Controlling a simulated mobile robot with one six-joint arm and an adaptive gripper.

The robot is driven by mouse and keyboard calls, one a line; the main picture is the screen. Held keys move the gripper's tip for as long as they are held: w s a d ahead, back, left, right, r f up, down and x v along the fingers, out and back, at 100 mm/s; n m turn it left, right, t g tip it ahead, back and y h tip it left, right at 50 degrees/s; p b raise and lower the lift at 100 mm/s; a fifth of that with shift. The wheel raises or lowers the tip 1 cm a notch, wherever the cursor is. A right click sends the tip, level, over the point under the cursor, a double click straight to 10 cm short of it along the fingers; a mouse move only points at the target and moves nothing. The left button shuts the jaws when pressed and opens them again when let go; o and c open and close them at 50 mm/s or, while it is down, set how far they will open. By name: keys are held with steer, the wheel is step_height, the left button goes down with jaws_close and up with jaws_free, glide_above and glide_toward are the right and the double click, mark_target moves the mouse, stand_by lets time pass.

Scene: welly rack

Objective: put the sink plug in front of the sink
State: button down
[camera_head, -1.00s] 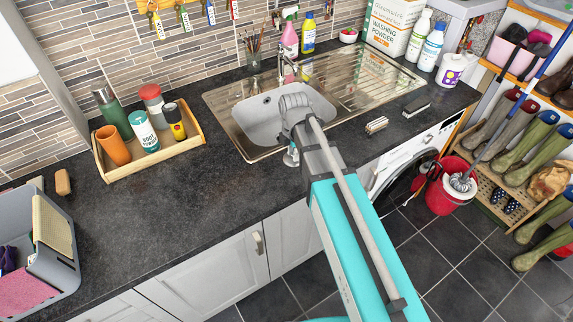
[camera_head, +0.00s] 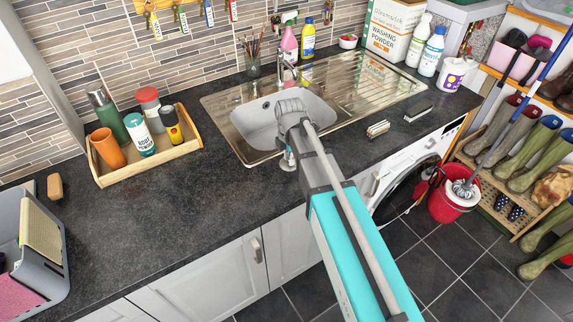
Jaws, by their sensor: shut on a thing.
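The sink (camera_head: 262,118) is a steel bowl with a ribbed drainer, set in the dark worktop. My gripper (camera_head: 288,160) is at the sink's front rim, mostly hidden behind my own wrist and arm. Only a small pale and green part of it shows. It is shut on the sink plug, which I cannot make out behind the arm. I cannot tell whether the plug touches the worktop. The strip of worktop in front of the sink (camera_head: 250,178) is bare to the left of my arm.
A wooden tray (camera_head: 150,172) with bottles and cups stands left of the sink. A grey caddy (camera_head: 52,265) is at the front left. Bottles and a washing powder box (camera_head: 394,27) stand behind. The left-middle worktop is clear.

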mark_target(288, 165)
steer(key=shift+w+a+f+b, duration=0.2)
steer(key=shift+w+f+b, duration=0.3)
steer(key=shift+f, duration=0.2)
steer(key=shift+s+f+b, duration=0.15)
steer(key=shift+f+b, duration=1.15)
steer(key=shift+b, duration=0.1)
steer(key=shift+f, duration=0.15)
steer(key=c, duration=0.5)
jaws_free()
steer(key=shift+c, duration=0.2)
steer(key=shift+r, duration=0.25)
step_height(288, 165, up, 12)
steer(key=p, duration=1.2)
steer(key=shift+d, duration=0.1)
